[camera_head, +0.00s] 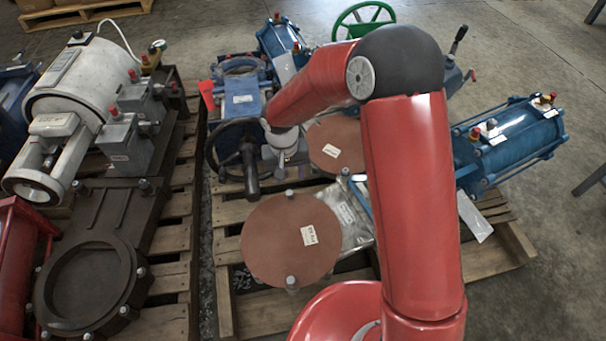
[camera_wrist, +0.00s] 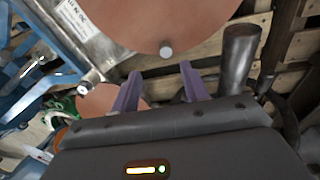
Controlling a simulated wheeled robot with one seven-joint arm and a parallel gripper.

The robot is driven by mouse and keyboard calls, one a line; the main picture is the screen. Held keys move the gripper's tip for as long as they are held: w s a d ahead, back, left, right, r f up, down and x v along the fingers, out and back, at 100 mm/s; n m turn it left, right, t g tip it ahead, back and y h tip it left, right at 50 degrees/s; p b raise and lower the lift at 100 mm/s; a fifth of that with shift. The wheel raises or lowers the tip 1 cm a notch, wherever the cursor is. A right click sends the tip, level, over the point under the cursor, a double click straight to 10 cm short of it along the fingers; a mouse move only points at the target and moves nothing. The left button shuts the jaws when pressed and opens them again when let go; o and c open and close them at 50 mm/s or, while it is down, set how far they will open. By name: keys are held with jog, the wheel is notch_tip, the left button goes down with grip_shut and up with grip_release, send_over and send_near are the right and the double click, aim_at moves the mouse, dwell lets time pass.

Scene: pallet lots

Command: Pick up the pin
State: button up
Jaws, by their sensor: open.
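A small grey round-headed pin (camera_wrist: 166,48) shows at the edge of a brown disc (camera_wrist: 160,15) in the wrist view. A matching pin head (camera_head: 290,193) stands at the far edge of the near brown disc (camera_head: 275,245) in the head view. Similar pin heads show at the disc's near edge (camera_head: 291,282) and beside the silver plate (camera_wrist: 92,76); I cannot tell which one the task means. My gripper (camera_wrist: 160,73) is open and empty, its two purple-grey fingers pointing towards the pin at the disc edge, with a visible gap to it. In the head view my gripper's fingers are not clearly visible.
A dark upright cylinder (camera_wrist: 240,60) stands close to the right of my fingers. A second brown disc (camera_head: 335,143) and a silver labelled plate (camera_head: 345,215) lie nearby on the wooden pallet (camera_head: 228,290). Blue machinery (camera_head: 510,140) stands right, a white motor (camera_head: 80,85) left.

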aim_at(289, 192)
jog(key=shift+w+a+f, duration=0.15)
jog(key=shift+w+f, duration=0.05)
jog(key=shift+f, duration=0.5)
notch_tip(289, 192, down, 7)
jog(key=shift+a+f+b, duration=0.1)
jog(key=shift+b, duration=0.65)
jog(key=shift+c, duration=0.2)
grip_shut()
